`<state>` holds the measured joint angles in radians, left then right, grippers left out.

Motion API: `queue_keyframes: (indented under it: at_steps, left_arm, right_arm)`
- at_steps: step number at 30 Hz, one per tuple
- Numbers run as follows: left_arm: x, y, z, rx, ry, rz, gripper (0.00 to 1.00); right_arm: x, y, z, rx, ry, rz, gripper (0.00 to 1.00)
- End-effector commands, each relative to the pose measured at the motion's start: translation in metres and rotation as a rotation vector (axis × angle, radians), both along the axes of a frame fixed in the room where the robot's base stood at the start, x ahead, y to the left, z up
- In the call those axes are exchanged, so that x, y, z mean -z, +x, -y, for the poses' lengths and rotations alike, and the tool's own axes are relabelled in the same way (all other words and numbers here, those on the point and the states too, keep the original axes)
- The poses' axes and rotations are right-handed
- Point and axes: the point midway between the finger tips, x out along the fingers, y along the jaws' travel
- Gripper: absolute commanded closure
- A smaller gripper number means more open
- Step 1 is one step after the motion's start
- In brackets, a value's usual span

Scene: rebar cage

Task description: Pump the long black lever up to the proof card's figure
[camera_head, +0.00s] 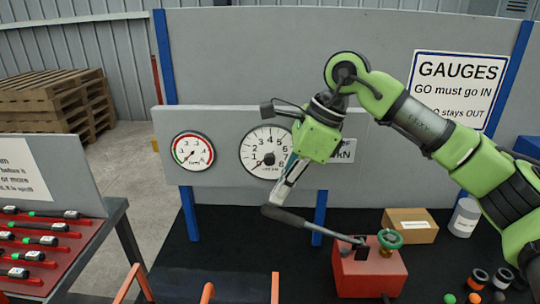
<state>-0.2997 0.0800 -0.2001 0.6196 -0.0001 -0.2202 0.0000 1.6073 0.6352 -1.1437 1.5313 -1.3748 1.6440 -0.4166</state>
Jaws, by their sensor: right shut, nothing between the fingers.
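The long black lever (305,223) rises leftward from a red pump block (369,274) with a green handwheel (390,239). Its thick grip end is at the left. My right gripper (277,198) is shut and empty, pointing down just above the grip end; I cannot tell whether it touches. A large white dial (262,148) is on the grey panel behind, partly covered by my gripper; its needle seems to point low left. A white card (343,152) ending in "KN" is mostly hidden by my right gripper, its figure unreadable. My left gripper is out of view.
A small red-rimmed gauge (193,151) is left of the large dial. A cardboard box (410,226) and a white tub (465,217) stand behind and right of the pump. A red tray of tools (60,262) is at left. Orange posts (207,293) rise in front.

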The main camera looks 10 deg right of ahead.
Motion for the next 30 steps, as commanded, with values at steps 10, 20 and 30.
queue_keyframes:
  at_steps: [10,20,30]
  left_arm:
    - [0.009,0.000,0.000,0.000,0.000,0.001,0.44]
    - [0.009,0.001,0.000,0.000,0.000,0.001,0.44]
    - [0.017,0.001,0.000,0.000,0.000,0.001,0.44]
  right_arm:
    - [0.014,0.001,-0.006,0.000,0.000,0.000,1.00]
    - [0.014,0.001,-0.006,0.000,0.000,0.000,1.00]
    - [0.026,0.002,-0.012,0.000,0.001,0.000,1.00]
